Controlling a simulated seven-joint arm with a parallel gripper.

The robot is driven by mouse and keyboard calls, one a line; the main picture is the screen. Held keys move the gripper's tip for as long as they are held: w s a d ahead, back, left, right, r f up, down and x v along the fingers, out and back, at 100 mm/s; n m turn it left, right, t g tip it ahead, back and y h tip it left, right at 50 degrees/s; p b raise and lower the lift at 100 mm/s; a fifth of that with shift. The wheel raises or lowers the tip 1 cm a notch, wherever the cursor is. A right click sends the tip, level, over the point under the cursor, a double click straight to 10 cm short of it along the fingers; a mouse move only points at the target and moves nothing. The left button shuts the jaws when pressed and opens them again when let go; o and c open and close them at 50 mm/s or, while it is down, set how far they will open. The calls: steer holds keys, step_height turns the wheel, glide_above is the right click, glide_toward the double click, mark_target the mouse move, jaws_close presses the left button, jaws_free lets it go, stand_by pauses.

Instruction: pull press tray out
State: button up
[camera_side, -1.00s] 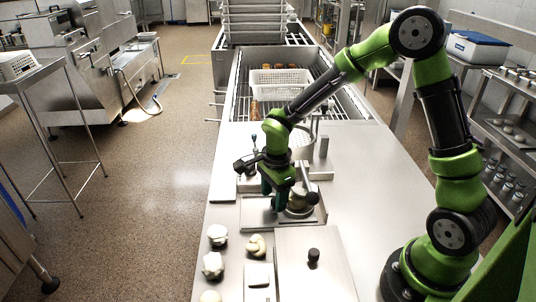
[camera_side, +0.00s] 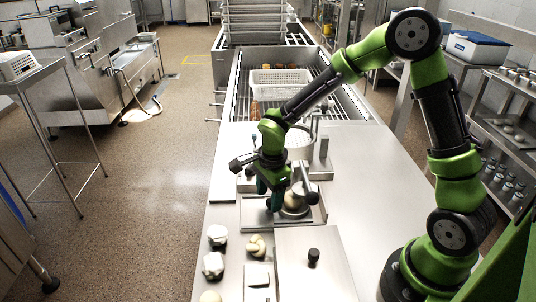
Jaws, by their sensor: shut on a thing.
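The press (camera_side: 308,192) stands near the middle of the steel table, with a dark lever knob at its right. Its low metal base (camera_side: 254,216) lies flat on the table. The small round press tray (camera_side: 297,211) sits there with a pale, dough-like lump (camera_side: 292,199) on it. My gripper (camera_side: 272,207) points down just left of the round tray and is shut at its near-left edge. The fingers are small and dark here, so the exact contact is hard to see.
A flat metal lid with a black knob (camera_side: 313,257) lies in front. A white perforated basket (camera_side: 281,82) sits on the rack behind. The table's right side is clear.

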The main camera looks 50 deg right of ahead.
mark_target(253, 210)
steer(key=shift+g, duration=0.4)
steer(key=shift+w+a+f, duration=1.45)
steer(key=shift+a+f, duration=0.05)
steer(key=shift+c, duration=1)
steer(key=shift+o, duration=1.7)
steer(key=shift+w+a+r, duration=0.1)
steer(key=shift+a+r, duration=0.1)
steer(key=shift+r, duration=1.65)
steer(key=shift+a+r, duration=0.15)
steer(key=shift+r, duration=1.65)
